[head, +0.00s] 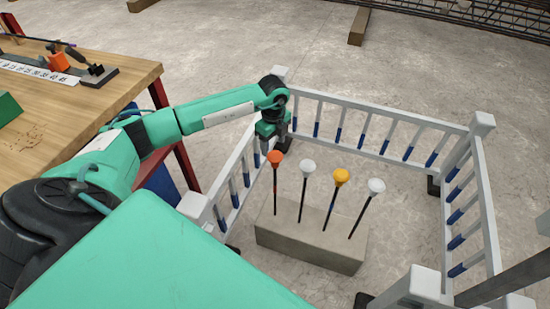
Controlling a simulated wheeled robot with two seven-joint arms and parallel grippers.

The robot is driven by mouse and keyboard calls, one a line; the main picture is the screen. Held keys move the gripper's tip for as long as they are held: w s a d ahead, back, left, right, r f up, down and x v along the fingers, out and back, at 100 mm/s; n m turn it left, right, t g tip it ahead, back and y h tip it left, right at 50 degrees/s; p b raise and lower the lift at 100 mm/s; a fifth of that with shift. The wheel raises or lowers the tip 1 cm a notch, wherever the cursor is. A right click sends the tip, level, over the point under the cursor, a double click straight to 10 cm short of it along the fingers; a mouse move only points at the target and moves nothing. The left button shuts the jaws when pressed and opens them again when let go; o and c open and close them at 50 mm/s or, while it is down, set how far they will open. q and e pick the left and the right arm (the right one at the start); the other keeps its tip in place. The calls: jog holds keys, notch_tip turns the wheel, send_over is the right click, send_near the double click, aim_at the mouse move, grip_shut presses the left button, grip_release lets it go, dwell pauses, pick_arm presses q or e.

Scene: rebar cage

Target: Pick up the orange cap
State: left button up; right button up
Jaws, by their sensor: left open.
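The orange cap (275,156) sits on top of the leftmost upright rebar, which stands in a concrete block (312,246). My left gripper (272,146) points down directly at the orange cap, just above it or behind it in the head view. Its jaws are open, and nothing shows held in them. The fingertips are small and dark here, so I cannot tell whether they touch the cap. My right gripper is not in view.
Two white caps (308,165) (376,186) and a yellow cap (341,177) top the neighbouring tilted bars. A white railing (380,113) with blue-marked posts surrounds the block. A wooden workbench (125,82) stands at the left.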

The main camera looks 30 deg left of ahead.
aim_at(275, 154)
pick_arm(q)
jog(key=shift+f, duration=0.85)
jog(key=f, duration=0.2)
jog(key=d+f, duration=0.1)
jog(key=f, duration=0.1)
jog(key=shift+s+f, duration=0.2)
jog(key=shift+f, duration=0.55)
jog(key=shift+r, duration=0.1)
jog(key=c, duration=0.8)
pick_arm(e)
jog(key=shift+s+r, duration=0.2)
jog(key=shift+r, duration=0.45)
